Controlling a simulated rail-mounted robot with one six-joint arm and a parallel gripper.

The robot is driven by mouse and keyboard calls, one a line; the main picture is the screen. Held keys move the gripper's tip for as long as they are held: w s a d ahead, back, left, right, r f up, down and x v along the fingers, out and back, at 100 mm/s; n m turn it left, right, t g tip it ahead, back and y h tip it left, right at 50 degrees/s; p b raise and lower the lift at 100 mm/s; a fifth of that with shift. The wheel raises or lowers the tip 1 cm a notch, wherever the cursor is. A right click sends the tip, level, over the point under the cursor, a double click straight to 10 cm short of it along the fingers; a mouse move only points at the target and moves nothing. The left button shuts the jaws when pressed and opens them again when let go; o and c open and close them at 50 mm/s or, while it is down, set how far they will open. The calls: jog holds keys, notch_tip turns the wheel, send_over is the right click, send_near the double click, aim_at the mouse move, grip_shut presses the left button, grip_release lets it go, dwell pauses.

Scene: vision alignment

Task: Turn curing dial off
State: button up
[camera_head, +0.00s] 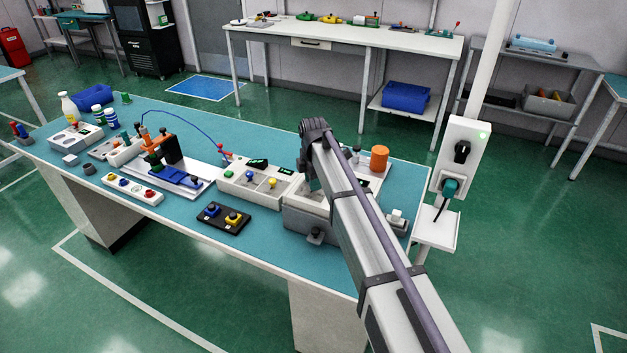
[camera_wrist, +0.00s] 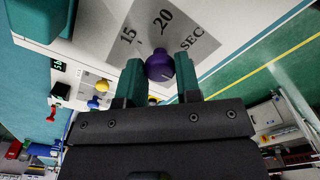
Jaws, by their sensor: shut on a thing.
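The curing dial (camera_wrist: 160,66) is a purple knob with a pale pointer line. It stands on a light grey panel (camera_wrist: 97,22) printed with "15", "20" and "SEC". My gripper (camera_wrist: 158,76) has its two green fingers on either side of the knob and is shut on it. The pointer line runs toward the upper right in the wrist view, near the "20" side; the exact setting is unclear. In the head view my arm hides the dial, over the grey and white unit (camera_head: 301,222) at the table's right part.
The teal table (camera_head: 262,238) also holds a white box with coloured knobs (camera_head: 256,184), a black pad with blue and yellow pieces (camera_head: 222,217) and an orange cylinder (camera_head: 379,158). A post with a control box (camera_head: 461,152) stands just right of the table.

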dwell(0.4)
jog(key=o, duration=0.9)
notch_tip(320, 180, up, 11)
jog(key=p, duration=1)
jog(key=shift+f+p, duration=0.15)
jog(key=shift+p, duration=0.25)
jog(key=s+d+f+m+b, duration=0.1)
jog(key=s+d+m, duration=0.6)
jog(key=s, duration=0.3)
jog(key=s+d+f+m+b, duration=0.1)
jog(key=s+d+m, duration=0.6)
jog(key=s, duration=0.3)
jog(key=s+d+f+m+b, duration=0.1)
jog(key=s+d+m, duration=0.6)
jog(key=s, duration=0.3)
jog(key=shift+d+f+m, duration=0.15)
jog(key=shift+d+m, duration=0.25)
jog(key=shift+m, duration=0.4)
